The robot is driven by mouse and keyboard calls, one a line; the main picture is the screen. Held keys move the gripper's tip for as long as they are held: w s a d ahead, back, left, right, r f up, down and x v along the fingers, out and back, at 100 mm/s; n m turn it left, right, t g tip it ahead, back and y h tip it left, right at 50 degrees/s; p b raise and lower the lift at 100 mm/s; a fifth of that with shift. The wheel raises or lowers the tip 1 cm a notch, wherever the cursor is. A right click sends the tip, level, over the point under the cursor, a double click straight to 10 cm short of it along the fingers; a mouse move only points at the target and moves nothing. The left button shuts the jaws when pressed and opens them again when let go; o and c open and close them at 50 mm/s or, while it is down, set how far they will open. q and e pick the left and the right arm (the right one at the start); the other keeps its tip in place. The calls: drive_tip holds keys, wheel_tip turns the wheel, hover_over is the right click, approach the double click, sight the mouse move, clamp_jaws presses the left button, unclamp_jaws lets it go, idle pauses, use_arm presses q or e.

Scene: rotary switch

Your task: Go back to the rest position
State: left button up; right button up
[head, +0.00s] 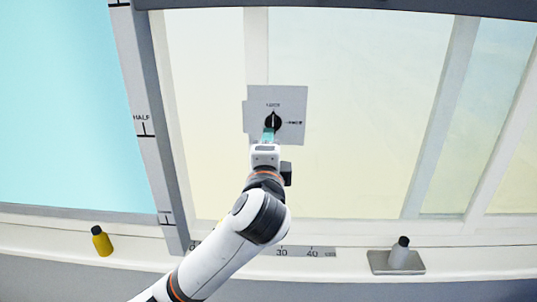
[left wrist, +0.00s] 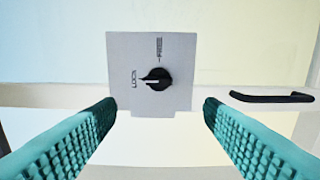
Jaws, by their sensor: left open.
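A black rotary knob (head: 273,122) sits on a grey square plate (head: 292,100) fixed to the window frame. In the left wrist view the knob (left wrist: 157,79) has a white mark pointing toward the label LOCK on the plate (left wrist: 122,50). My left gripper (head: 268,136) is in front of the plate, just below the knob in the head view. In the left wrist view its teal ridged fingers (left wrist: 160,105) are wide apart and empty, with the knob clear of both. My right gripper is not in view.
A black handle (left wrist: 272,97) is right of the plate in the left wrist view. On the sill stand a yellow bottle (head: 102,241) and a grey bottle (head: 400,253) on a grey tray (head: 415,270). A ruler strip (head: 300,252) runs along the sill.

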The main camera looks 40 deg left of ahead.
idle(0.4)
use_arm(q)
drive_tip(key=s+d+f+n+g+h, duration=0.1)
drive_tip(key=s+d+f+g+h, duration=0.1)
drive_tip(key=f, duration=0.5)
drive_tip(key=s+d+f+n+g+h, duration=0.1)
drive_tip(key=s+f+h, duration=0.1)
drive_tip(key=f, duration=0.6)
drive_tip(key=s+d+f+n+g+h, duration=0.1)
drive_tip(key=s+d+f+g, duration=0.15)
drive_tip(key=f, duration=0.45)
drive_tip(key=s+d+f+n+g+h, duration=0.2)
drive_tip(key=s+d+f+n+g, duration=0.1)
drive_tip(key=s+f, duration=0.6)
drive_tip(key=s+d+f+n+g+h, duration=0.35)
drive_tip(key=s+f, duration=0.25)
drive_tip(key=s, duration=0.4)
wheel_tip(320, 180, down, 25)
drive_tip(key=b, duration=0.1)
drive_tip(key=s+a+f+g, duration=0.1)
drive_tip(key=s+a+f, duration=0.1)
drive_tip(key=s+f, duration=0.6)
drive_tip(key=s+a+f+g+b, duration=0.1)
drive_tip(key=s+f, duration=0.8)
drive_tip(key=f, duration=0.2)
drive_tip(key=shift+s+a+f+y, duration=0.15)
drive_tip(key=shift+a+f+y, duration=0.1)
drive_tip(key=shift+a+y, duration=0.15)
